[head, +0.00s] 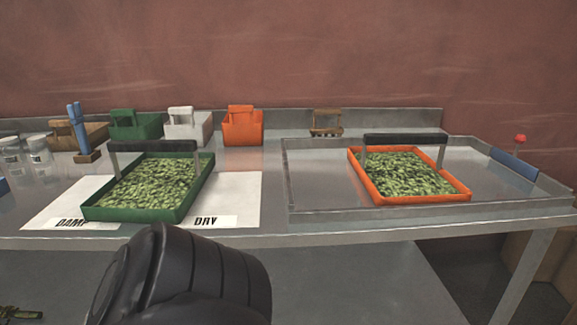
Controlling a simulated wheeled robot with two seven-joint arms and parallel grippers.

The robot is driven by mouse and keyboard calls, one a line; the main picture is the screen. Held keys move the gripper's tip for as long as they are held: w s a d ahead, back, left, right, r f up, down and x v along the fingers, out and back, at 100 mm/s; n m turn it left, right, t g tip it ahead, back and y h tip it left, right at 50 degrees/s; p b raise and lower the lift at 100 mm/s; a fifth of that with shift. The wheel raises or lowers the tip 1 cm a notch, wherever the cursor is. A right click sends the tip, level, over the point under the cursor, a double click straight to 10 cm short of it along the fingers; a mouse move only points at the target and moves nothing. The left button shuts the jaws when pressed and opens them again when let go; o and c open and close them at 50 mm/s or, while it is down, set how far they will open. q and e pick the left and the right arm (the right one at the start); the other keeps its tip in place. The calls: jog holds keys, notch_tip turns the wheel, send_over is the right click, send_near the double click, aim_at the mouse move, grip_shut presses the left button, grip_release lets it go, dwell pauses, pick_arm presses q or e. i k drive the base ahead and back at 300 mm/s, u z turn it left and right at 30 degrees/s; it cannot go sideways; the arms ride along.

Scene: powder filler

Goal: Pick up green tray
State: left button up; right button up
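The green tray (128,214) sits flat on the steel table, on a white sheet marked DAMP and DRY. It is full of green leafy pieces, and a black-gripped handle (153,146) arches over it. The tray lies across the middle of the sheet, above the two labels. Neither of my grippers shows in the head view, and nothing touches the tray.
An orange tray (425,199) of similar green pieces stands inside a shallow metal pan (312,208) at right. Green (136,126), white (187,126) and orange (242,128) bins line the back. A blue-handled tool (77,128) and jars (38,150) stand at left.

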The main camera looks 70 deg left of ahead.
aim_at(163, 183)
jog(key=z, duration=0.5)
jog(key=k, duration=1.95)
jog(key=u, duration=0.7)
